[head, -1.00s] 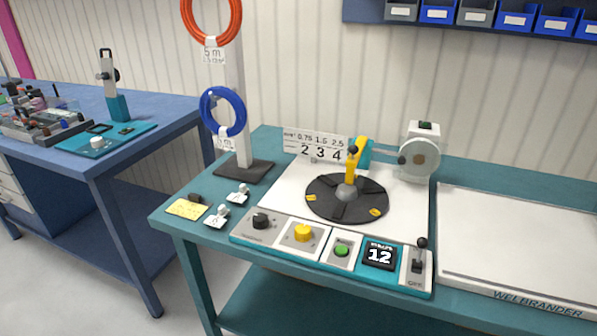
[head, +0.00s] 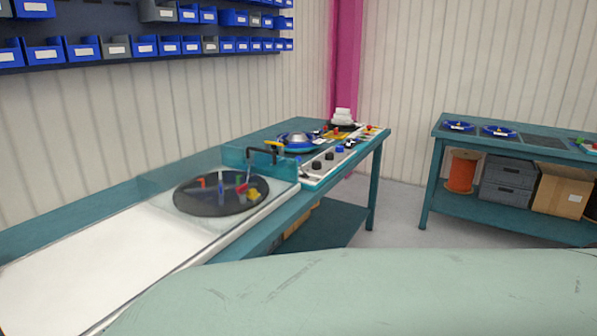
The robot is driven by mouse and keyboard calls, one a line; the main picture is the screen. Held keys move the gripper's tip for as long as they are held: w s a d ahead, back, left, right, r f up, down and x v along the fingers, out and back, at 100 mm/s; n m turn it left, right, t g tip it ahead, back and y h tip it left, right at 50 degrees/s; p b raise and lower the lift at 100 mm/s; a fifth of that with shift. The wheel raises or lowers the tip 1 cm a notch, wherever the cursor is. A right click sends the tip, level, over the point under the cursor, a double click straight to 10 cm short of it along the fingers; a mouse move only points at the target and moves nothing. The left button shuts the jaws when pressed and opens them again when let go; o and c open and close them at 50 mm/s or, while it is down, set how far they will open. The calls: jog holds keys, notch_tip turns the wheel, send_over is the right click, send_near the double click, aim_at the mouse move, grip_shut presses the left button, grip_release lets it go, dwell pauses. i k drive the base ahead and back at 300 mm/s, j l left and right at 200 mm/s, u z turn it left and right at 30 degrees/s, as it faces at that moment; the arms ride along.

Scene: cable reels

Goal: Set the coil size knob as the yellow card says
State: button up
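The yellow card is not in view in the head view now. I cannot identify the coil size knob. Several black knobs (head: 323,161) are on a white panel at the far end of the bench, too small for any labels to be read. My gripper is not in view. A large pale green surface, probably part of my own body, fills the lower right of the picture.
A teal bench (head: 267,228) runs from lower left to the middle, with a white worktop (head: 85,265) and a dark turntable (head: 200,207) behind clear guards. Blue bins (head: 143,46) hang above. Another teal bench (head: 430,180) stands at right. Grey floor lies between them.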

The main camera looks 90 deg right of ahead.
aim_at(316, 165)
jog(key=z, duration=1.6)
